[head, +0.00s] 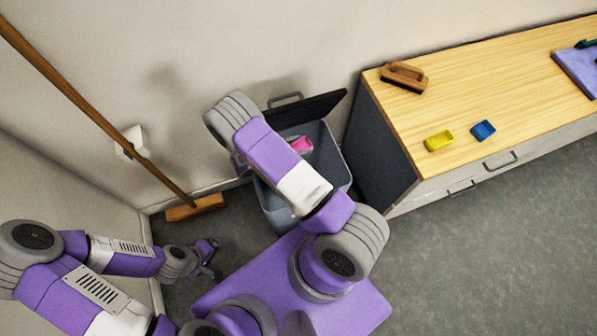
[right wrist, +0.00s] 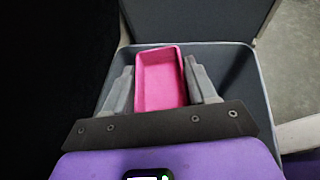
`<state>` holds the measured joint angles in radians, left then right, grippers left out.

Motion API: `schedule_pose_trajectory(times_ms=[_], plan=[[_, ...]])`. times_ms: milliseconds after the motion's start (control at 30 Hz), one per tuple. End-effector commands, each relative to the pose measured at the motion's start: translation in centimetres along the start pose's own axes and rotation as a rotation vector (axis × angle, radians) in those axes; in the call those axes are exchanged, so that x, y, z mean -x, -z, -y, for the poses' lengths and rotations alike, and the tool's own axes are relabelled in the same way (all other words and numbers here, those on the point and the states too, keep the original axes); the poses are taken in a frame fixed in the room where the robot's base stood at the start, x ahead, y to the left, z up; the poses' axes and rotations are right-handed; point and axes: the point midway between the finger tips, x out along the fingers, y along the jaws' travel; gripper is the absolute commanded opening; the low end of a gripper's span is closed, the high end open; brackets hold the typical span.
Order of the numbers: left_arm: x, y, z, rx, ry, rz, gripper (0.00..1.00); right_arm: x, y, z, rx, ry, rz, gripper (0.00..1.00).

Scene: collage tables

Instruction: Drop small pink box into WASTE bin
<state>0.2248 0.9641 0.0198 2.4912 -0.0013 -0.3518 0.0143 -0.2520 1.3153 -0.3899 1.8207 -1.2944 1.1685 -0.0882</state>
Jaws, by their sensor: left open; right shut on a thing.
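The small pink box (head: 301,145) shows over the opening of the grey bin (head: 340,168), partly hidden by my right arm. In the right wrist view the pink box (right wrist: 160,80) is an open tray between the two fingers of my right gripper (right wrist: 159,72), which is shut on it. The bin's rim (right wrist: 262,85) surrounds the box in that view; how deep the box sits cannot be told. The bin's dark lid (head: 312,110) stands open at the back. No label is readable. My left gripper (head: 212,258) is open and empty, low at the left.
A wooden-topped cabinet (head: 470,95) stands right of the bin. On it are a brush (head: 403,77), a yellow box (head: 438,140), a blue box (head: 483,130) and a purple item (head: 578,68). A broom (head: 100,118) leans left. Grey floor is clear at right.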

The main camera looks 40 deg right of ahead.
Motion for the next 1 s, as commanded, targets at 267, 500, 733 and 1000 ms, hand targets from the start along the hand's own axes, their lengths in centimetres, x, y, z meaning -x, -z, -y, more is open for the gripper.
schedule_pose_trajectory(times_ms=[267,500,733,1000], plan=[[-1.6,0.1,0.6,0.000,0.000,0.000,0.96,-0.8,2.1,0.0,0.000,0.000,0.000,0.29],[-1.5,0.1,0.6,0.000,0.000,0.000,0.96,-0.8,1.9,0.0,0.000,-0.001,0.000,0.61],[-1.5,0.1,0.6,0.000,0.000,0.000,0.96,-0.8,1.9,0.0,0.000,-0.001,0.000,0.86],[-1.4,0.1,0.5,0.000,0.000,0.000,0.96,-0.4,1.9,-0.1,0.001,-0.003,-0.001,0.86]])
